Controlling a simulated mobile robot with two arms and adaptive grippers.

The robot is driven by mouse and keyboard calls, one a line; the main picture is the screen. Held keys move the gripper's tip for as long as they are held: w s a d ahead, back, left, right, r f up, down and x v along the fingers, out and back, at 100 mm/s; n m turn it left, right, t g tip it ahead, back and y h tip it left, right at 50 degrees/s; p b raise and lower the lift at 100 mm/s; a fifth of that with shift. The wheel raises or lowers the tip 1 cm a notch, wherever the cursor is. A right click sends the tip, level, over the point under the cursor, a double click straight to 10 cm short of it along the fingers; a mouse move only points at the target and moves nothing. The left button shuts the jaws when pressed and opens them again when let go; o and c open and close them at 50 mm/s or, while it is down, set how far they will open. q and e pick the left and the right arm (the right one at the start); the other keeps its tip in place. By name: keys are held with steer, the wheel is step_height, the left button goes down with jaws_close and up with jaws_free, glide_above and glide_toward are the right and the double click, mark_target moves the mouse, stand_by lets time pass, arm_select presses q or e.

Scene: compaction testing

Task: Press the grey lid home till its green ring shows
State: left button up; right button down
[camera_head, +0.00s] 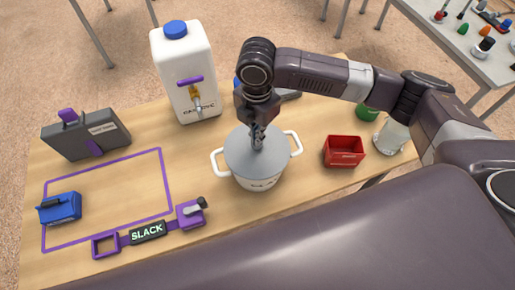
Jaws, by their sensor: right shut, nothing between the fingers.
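The grey lid (240,150) lies on a white pot (257,182) with two side handles, near the middle of the table. My right gripper (257,146) is shut and points straight down at the middle of the lid. Its fingertips are at or just above the lid; I cannot tell if they touch. The gripper covers the middle of the lid. No green ring shows around the lid. My left gripper is out of view.
A red bin (344,152) stands right of the pot. A white jug (186,75) with a blue cap stands behind left. A grey case (86,138), a blue box (60,208) and a purple strap marked SLACK (147,232) lie left. The table (120,180) is clear inside the purple outline.

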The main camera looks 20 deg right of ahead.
steer(key=shift+s+f+p, duration=0.15)
steer(key=shift+f+p, duration=0.1)
steer(key=shift+p, duration=0.15)
stand_by(0.8)
steer(key=shift+s+f, duration=0.1)
stand_by(0.5)
steer(key=shift+p, duration=0.6)
stand_by(0.8)
stand_by(2.0)
steer(key=r+p, duration=0.7)
steer(key=p, duration=0.1)
steer(key=shift+w+r, duration=0.25)
steer(key=shift+r, duration=0.05)
steer(key=shift+f, duration=0.1)
step_height(320, 180, up, 12)
stand_by(0.4)
